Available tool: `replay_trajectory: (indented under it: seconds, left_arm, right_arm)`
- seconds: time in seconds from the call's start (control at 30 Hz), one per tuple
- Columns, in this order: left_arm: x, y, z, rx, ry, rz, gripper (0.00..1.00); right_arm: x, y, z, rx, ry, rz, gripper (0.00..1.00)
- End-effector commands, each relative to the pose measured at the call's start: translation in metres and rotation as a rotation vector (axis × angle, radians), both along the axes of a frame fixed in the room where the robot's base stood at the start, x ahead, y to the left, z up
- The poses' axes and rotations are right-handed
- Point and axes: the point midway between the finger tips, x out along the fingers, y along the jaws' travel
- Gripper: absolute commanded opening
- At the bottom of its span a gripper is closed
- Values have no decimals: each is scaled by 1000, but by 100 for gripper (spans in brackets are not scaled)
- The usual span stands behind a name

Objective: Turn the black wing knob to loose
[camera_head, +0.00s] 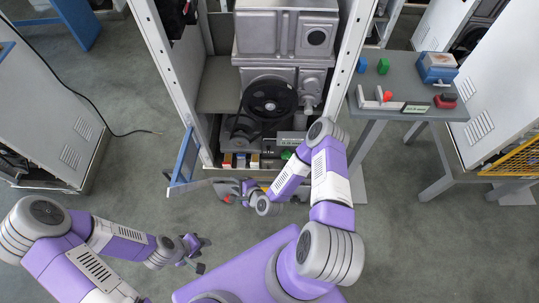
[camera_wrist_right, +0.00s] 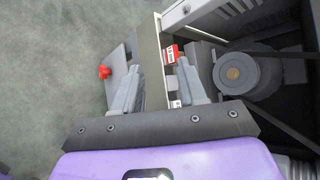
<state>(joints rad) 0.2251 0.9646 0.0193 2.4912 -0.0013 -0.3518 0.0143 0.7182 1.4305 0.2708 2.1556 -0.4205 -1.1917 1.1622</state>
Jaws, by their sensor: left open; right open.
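I cannot make out the black wing knob for certain in either view. The open dispenser frame (camera_head: 217,88) holds a grey machine with a large black pulley wheel (camera_head: 271,96). My right gripper (camera_head: 232,191) is open and empty, low in front of the frame, close to the open door panel. In the right wrist view its open fingers (camera_wrist_right: 158,66) are near the panel's edge, and a grey round hub (camera_wrist_right: 235,73) is to their right. A red knob (camera_wrist_right: 103,72) on a plate is left of the fingers. My left gripper (camera_head: 200,252) is open and empty above the floor.
A blue-edged door panel (camera_head: 183,158) stands open at the frame's lower left. A small grey table (camera_head: 403,72) with several coloured parts stands at the right. A white cabinet (camera_head: 45,120) is at the left.

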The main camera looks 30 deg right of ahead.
Motion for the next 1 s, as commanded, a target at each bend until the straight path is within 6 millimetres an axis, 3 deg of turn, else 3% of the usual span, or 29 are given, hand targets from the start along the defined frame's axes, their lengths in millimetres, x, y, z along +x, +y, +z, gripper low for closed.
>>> replay_trajectory:
  seconds: [0.03, 0.2, 0.4, 0.63, 1.0]
  left_arm:
    - [0, 0, -9, 0, 0, 0, 43]
    - [0, 0, -22, 0, -1, 0, 43]
    - [0, 0, -30, 0, -1, -1, 43]
    - [0, 0, -35, -1, -1, -1, 43]
    - [0, 0, -48, 0, -1, -1, 43]
  right_arm:
    - [9, -15, -11, 131, -53, -173, 42]
    - [24, -74, -12, 563, -303, -654, 42]
    - [8, -127, -11, 891, -569, -954, 42]
    - [8, -148, -9, 991, -667, -1025, 42]
    - [55, -176, -9, 987, -661, -1022, 42]
